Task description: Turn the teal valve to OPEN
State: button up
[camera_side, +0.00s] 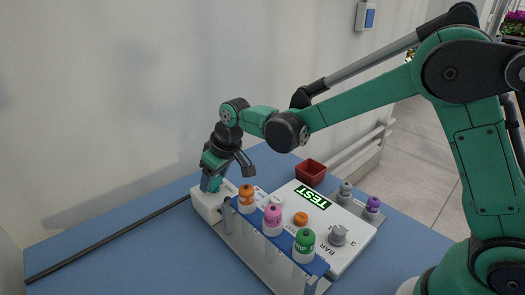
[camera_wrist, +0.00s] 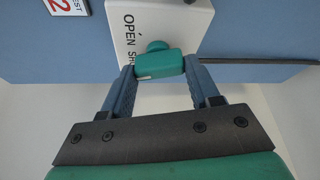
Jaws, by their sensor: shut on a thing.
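The teal valve (camera_wrist: 160,66) sits on a white block (camera_wrist: 178,22) in the wrist view. Its bar handle lies crosswise between my fingers, with a pale mark near its left end. My gripper (camera_wrist: 161,74) is shut on the handle, one finger at each end. The block's lettering reads OPEN, then SH, with the rest hidden behind the handle. In the side view my gripper (camera_side: 211,181) points down at the white block (camera_side: 207,204) at the panel's left end, and the valve is mostly hidden there.
A rack (camera_side: 252,243) with orange, pink and green capped bottles stands in front of the block. A white panel (camera_side: 345,262) with a TEST display and knobs lies right of it. A red box (camera_side: 311,171) is behind. A dark rod (camera_side: 110,236) runs left across the blue table.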

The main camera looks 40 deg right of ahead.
aim_at(212, 198)
jog(key=m+h, duration=0.1)
jog(key=m, duration=0.2)
jog(key=m+h, duration=0.1)
jog(key=m, duration=0.2)
jog(key=shift+a, duration=0.15)
jog(key=m+h, duration=0.1)
jog(key=m, duration=0.2)
jog(key=m+g+h, duration=0.1)
jog(key=m, duration=0.2)
dwell(0.6)
jog(key=o, duration=1.3)
jog(key=shift+v, duration=2.8)
jog(key=shift+a, duration=0.2)
